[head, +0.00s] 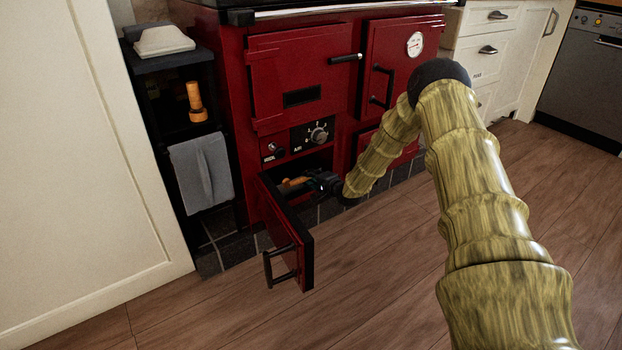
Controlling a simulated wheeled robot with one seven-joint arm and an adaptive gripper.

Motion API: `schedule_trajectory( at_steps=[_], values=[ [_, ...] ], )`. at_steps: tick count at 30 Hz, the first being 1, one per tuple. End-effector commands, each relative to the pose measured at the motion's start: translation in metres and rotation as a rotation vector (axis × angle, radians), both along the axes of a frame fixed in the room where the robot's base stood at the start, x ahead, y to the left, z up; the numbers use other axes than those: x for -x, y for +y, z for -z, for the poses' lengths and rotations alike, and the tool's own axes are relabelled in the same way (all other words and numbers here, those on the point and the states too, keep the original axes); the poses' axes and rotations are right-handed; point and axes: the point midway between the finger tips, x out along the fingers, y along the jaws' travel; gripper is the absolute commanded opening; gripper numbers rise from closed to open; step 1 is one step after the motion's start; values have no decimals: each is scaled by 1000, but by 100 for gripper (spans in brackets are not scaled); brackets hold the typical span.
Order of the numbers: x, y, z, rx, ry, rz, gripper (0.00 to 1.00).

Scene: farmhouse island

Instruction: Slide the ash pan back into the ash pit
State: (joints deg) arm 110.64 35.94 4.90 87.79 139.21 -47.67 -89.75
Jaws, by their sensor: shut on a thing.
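The red range cooker (300,90) has its low ash pit door (288,243) swung open toward me, with a black handle on its outer face. The ash pit (318,160) is the dark opening behind this door, below the dials. My gripper (318,184) is at the mouth of the pit, behind the open door, and is shut on the ash pan. An orange-brown piece (293,185) shows just left of the jaws. The door and gripper hide most of the pan, so I cannot tell how far in it sits.
The open door sticks out over the wood floor (370,260), which is clear in front. A black shelf rack (180,72) with a grey towel (202,172) stands left of the cooker. A large cream panel (75,150) fills the left side. White drawers (490,50) stand at the right.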

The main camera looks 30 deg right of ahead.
Motion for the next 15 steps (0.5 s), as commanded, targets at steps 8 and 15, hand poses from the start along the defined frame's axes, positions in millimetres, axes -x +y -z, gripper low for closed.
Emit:
schedule_trajectory(
  at_steps=[8,15],
  values=[
    [-1,0,1,0,-3,0,37],
    [0,0,2,0,-1,0,46]
  ],
)
